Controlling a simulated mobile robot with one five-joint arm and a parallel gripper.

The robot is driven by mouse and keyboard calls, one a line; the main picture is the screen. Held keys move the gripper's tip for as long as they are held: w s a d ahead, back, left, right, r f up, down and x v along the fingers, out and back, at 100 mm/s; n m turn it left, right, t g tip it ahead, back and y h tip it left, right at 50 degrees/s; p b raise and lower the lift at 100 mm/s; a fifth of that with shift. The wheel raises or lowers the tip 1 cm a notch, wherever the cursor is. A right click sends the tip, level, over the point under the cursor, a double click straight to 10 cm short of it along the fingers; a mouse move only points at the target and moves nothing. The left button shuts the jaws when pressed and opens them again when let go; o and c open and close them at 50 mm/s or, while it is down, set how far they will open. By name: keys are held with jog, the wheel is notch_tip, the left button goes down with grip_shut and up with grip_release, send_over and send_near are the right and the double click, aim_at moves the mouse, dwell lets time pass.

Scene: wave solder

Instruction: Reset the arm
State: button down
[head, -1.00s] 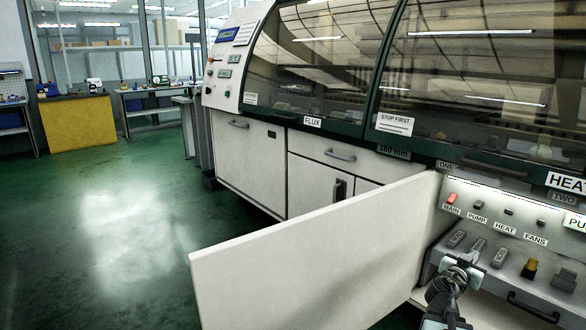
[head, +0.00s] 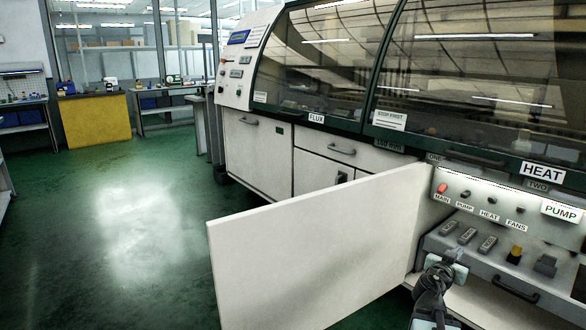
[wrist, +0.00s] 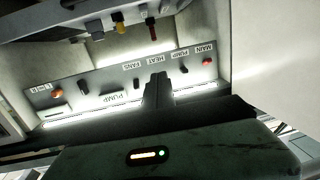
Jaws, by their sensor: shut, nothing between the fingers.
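My gripper (head: 447,258) shows at the lower right of the head view, at the end of my dark arm, in front of the open cabinet bay. In the wrist view, its dark fingers (wrist: 157,90) are together and empty, pointing toward the switch panel. That panel (head: 478,200) carries a red MAIN switch (head: 442,188) and dark PUMP, HEAT and FANS switches. The panel appears upside down in the wrist view, with the red switch (wrist: 207,62) right of the fingers. I cannot tell whether the fingers touch the panel.
An open white door (head: 310,250) stands out from the machine, left of my gripper. A grey drawer (head: 465,262) with several small blocks lies below the panel. The green floor (head: 120,240) at left is clear. A yellow bench (head: 88,122) stands far back.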

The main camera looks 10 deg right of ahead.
jog(key=w+a+t+y+p, duration=0.1)
jog(key=w+a, duration=0.3)
jog(key=a, duration=0.3)
jog(key=w+a+y+p, duration=0.1)
jog(key=w+a+y, duration=0.15)
jog(key=a, duration=0.35)
jog(key=w+a+f+n+g+y, duration=0.1)
jog(key=a+f, duration=0.2)
jog(key=a, duration=0.3)
jog(key=a+f+g+y, duration=0.1)
jog(key=a+f, duration=0.3)
jog(key=a, duration=0.2)
jog(key=s+a+f+n+g+y+p, duration=0.1)
jog(key=s+a+f+n+g+y, duration=0.45)
jog(key=a, duration=0.45)
jog(key=s+a+f+n+g+y, duration=0.35)
jog(key=s+a+f, duration=0.35)
jog(key=a, duration=0.4)
notch_tip(320, 180, up, 39)
jog(key=s+n+p, duration=0.1)
jog(key=p, duration=3.7)
jog(key=shift+s, duration=0.35)
jog(key=shift+d+r+h, duration=0.1)
jog(key=shift+h, duration=0.15)
